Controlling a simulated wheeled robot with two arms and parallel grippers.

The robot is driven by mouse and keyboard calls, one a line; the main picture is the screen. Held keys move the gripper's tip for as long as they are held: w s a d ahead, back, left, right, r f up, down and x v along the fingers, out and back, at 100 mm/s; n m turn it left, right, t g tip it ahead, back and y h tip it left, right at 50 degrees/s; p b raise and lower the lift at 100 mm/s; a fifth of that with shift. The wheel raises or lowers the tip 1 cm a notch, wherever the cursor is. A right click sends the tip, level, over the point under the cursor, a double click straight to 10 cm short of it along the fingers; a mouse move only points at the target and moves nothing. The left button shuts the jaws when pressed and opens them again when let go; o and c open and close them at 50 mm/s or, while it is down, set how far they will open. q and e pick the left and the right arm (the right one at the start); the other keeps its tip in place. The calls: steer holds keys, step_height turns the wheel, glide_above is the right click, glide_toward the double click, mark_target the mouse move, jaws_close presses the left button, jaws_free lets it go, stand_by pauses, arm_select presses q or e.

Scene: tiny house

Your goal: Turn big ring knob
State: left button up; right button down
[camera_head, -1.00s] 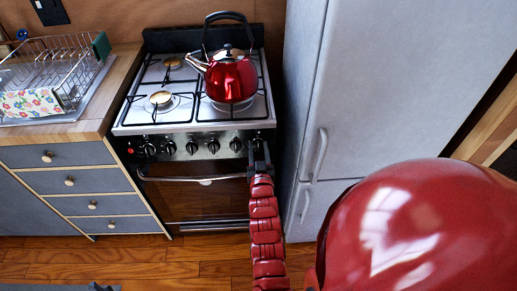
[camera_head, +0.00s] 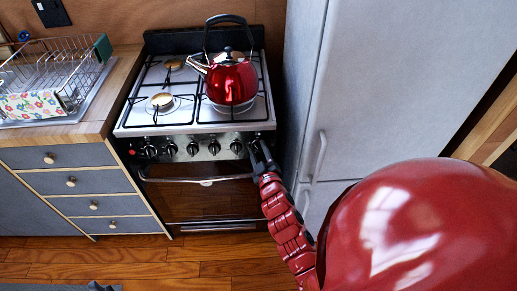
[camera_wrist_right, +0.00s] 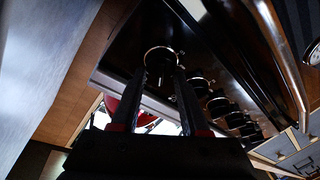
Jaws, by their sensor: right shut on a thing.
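The stove (camera_head: 205,184) stands ahead with a row of black knobs (camera_head: 192,149) along its front panel. My right gripper (camera_head: 257,149) is at the right end of this row. In the right wrist view its two fingers (camera_wrist_right: 170,72) are shut around the sides of a round black knob (camera_wrist_right: 160,58), the end one of the row. In the head view this knob is mostly hidden by the gripper. The other knobs (camera_wrist_right: 219,106) recede to the right in the wrist view, clear of the fingers. My left gripper is not in view.
A red kettle (camera_head: 231,80) sits on the front right burner. The oven handle (camera_head: 195,179) runs just below the knobs. A grey fridge (camera_head: 370,85) stands close on the right. A dish rack (camera_head: 55,75) is on the left counter.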

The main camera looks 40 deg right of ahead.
steer(key=n+p, duration=0.1)
steer(key=n, duration=0.1)
steer(key=n+y+p, duration=0.1)
steer(key=n, duration=0.1)
steer(key=shift+r+y, duration=0.2)
steer(key=shift+y, duration=0.1)
steer(key=shift+f+n+g+y+p, duration=0.15)
steer(key=shift+n+p, duration=0.25)
steer(key=shift+n, duration=0.4)
steer(key=shift+f+n+g+y+p, duration=0.1)
steer(key=shift+n+g+y+p, duration=0.25)
steer(key=shift+n, duration=0.45)
steer(key=shift+c, duration=2.1)
jaws_free()
